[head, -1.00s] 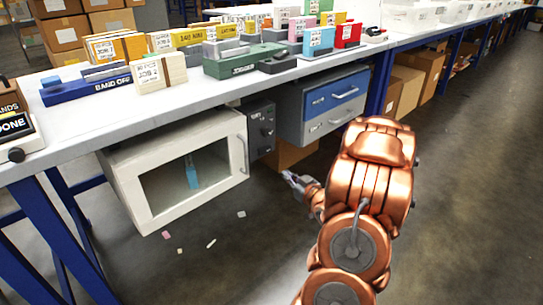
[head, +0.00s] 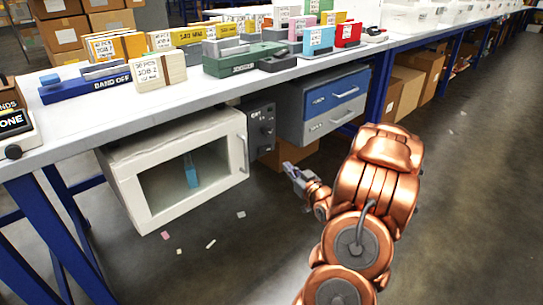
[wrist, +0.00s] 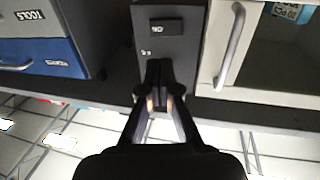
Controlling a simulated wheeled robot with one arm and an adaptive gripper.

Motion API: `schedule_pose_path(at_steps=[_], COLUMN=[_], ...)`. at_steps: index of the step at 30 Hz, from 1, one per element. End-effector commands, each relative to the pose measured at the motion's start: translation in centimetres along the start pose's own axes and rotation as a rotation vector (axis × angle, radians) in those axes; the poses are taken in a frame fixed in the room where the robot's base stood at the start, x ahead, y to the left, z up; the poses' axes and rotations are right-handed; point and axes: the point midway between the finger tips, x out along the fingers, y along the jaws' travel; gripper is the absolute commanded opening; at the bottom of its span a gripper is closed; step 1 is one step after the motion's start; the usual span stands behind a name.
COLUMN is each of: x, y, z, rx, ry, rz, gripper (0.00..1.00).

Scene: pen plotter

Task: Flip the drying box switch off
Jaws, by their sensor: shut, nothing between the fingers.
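The drying box (head: 118,165) is a white cabinet with a windowed door, hung under the table. A dark control panel (head: 261,130) stands at its right side. In the wrist view the panel (wrist: 190,55) fills the upper middle, with a black rocker-like switch (wrist: 166,27) on it; I cannot tell its position. My gripper (head: 288,169) is in front of and below the panel in the head view. In the wrist view my gripper (wrist: 160,68) is shut and empty, its tips over the panel's lower part, apart from the switch in the picture; contact is unclear.
The box's door handle (wrist: 232,45) is close to the right of the panel in the wrist view. A blue and grey drawer unit (head: 322,105) is on the other side. Cardboard boxes (head: 415,75) stand under the table. Open floor (head: 450,200) lies at the right.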

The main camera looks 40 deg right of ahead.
Motion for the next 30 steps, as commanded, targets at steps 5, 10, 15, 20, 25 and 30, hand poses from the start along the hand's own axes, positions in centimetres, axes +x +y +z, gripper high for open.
schedule_pose_path(at_steps=[5, 10, 15, 20, 25, 30], x=[2.4, 4.5, 6.7, 8.7, 10.2, 10.9], y=[-0.1, -0.1, -0.2, -0.1, -0.1, -0.1], z=[0.3, 0.3, 0.3, 0.4, 0.3, 0.3], rx=[0.001, -0.001, 0.0, -0.002, 0.0, 0.002], ry=[-0.001, -0.001, 0.0, -0.001, -0.001, -0.004], rz=[-0.001, -0.002, -0.003, -0.002, -0.002, 0.0], gripper=[0.0, 0.0, 0.0, 0.0, 0.0, 0.0])
